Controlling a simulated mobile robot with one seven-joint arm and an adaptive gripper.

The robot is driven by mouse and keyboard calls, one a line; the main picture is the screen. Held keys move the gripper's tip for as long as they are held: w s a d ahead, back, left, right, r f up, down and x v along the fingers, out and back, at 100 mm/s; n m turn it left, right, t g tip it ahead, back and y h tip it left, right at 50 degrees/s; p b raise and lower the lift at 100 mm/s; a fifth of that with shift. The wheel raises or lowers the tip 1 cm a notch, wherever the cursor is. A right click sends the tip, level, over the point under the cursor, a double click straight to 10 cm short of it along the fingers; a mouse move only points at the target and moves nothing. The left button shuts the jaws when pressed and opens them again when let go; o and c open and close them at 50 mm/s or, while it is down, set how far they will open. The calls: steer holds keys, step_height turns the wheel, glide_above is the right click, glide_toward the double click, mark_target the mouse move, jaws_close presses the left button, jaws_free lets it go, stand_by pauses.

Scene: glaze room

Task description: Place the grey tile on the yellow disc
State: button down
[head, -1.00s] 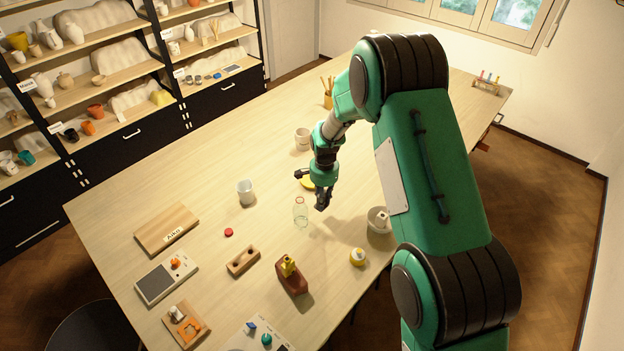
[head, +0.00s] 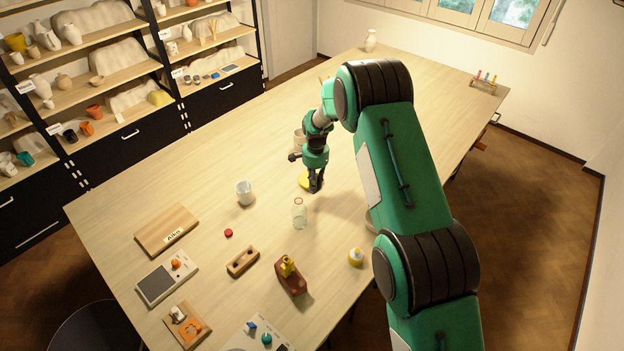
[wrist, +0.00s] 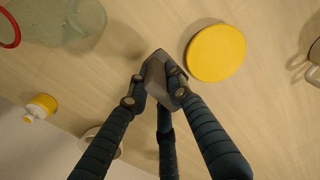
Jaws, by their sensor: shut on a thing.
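My gripper (head: 314,190) is shut on the grey tile (wrist: 158,78), which shows between the fingertips in the wrist view. In the head view the tile is too small and covered to make out. The yellow disc (wrist: 216,53) lies flat on the table, up and to the right of the held tile in the wrist view, with a gap between them in the picture. In the head view the yellow disc (head: 304,181) shows partly behind my gripper. Nothing is seen lying on the disc.
A clear glass jar (head: 299,215) with a red rim stands close in front of my gripper. The far table is mostly clear.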

steer(key=shift+w+a+f+p, duration=0.1)
steer(key=shift+w+a+p, duration=0.05)
steer(key=shift+w, duration=0.8)
steer(key=shift+w+a+f+p, duration=0.1)
steer(key=shift+w+a+p, duration=0.1)
steer(key=shift+w, duration=0.75)
steer(key=shift+w+a+f+p, duration=0.1)
steer(key=shift+w+a, duration=0.05)
steer(key=shift+w, duration=0.8)
steer(key=shift+f+p, duration=0.5)
steer(key=shift+f, duration=1.2)
steer(key=shift+f, duration=0.2)
steer(key=c, duration=1.6)
jaws_free()
steer(key=shift+r, duration=0.2)
